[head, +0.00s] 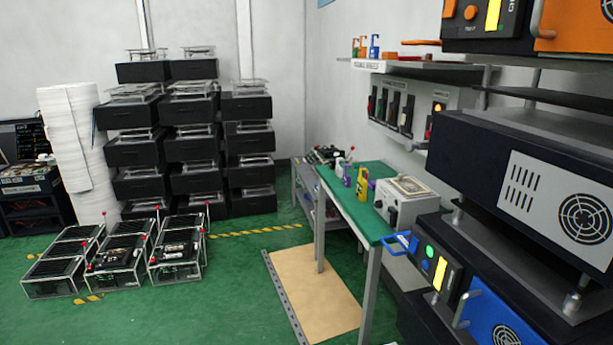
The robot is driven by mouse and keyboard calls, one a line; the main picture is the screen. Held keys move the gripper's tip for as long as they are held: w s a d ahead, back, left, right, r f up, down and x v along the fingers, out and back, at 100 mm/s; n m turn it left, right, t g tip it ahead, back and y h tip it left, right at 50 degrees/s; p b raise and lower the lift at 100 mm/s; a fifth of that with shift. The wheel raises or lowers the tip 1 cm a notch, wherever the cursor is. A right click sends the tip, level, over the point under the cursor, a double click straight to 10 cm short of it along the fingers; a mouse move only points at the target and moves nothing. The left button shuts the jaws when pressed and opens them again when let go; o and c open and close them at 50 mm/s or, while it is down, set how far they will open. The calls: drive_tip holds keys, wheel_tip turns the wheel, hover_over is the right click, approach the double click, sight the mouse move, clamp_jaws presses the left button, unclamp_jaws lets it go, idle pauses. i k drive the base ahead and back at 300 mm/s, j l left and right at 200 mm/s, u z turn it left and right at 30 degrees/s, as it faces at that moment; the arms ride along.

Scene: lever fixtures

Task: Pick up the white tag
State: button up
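I cannot make out a white tag for certain in the head view. A white lettered strip (374,66) runs along the front of the wall shelf at the upper middle. Small orange and blue items (374,46) stand on that shelf, too small to tell apart. A yellow item (362,186) and a purple item (347,175) stand on the green-topped workbench (345,205). My gripper is not in view.
Dark stacked equipment (540,180) with a blue handle (402,241) fills the right side. Black box stacks (190,130) and a white roll (78,150) stand at the back left. Clear-framed units (120,255) sit on the left floor.

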sight(338, 170)
drive_tip(key=i+j+z, duration=0.1)
drive_tip(key=i+j, duration=0.55)
drive_tip(key=i, duration=0.25)
drive_tip(key=i+j, duration=0.75)
drive_tip(key=i+z, duration=0.25)
drive_tip(key=i, duration=1.85)
drive_tip(key=i+l, duration=0.25)
